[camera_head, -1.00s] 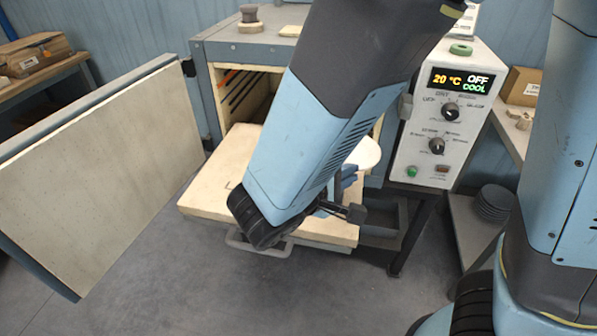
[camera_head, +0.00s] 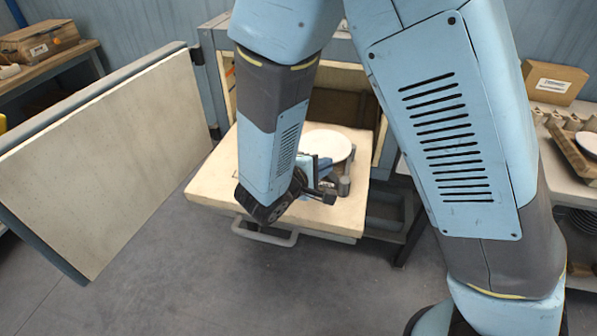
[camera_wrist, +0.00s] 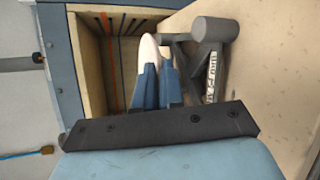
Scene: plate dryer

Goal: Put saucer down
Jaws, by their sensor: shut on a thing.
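The white saucer (camera_head: 325,144) shows as a round disc over the pale pulled-out slab (camera_head: 212,180) of the dryer. In the wrist view the saucer (camera_wrist: 149,58) is seen nearly edge-on between the blue fingers. My gripper (camera_head: 316,168) is shut on its near edge; its fingertips also show in the wrist view (camera_wrist: 160,70). A grey metal bracket with a round bar (camera_wrist: 213,30) and a label stands close to the right of the fingers. I cannot tell whether the saucer touches the slab or bracket.
The dryer's open chamber (camera_wrist: 90,50) lies behind the slab. Its thick door (camera_head: 110,165) stands open at the left. A handle (camera_head: 264,235) juts from the slab's front. A side table at the right holds a cardboard box (camera_head: 555,82).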

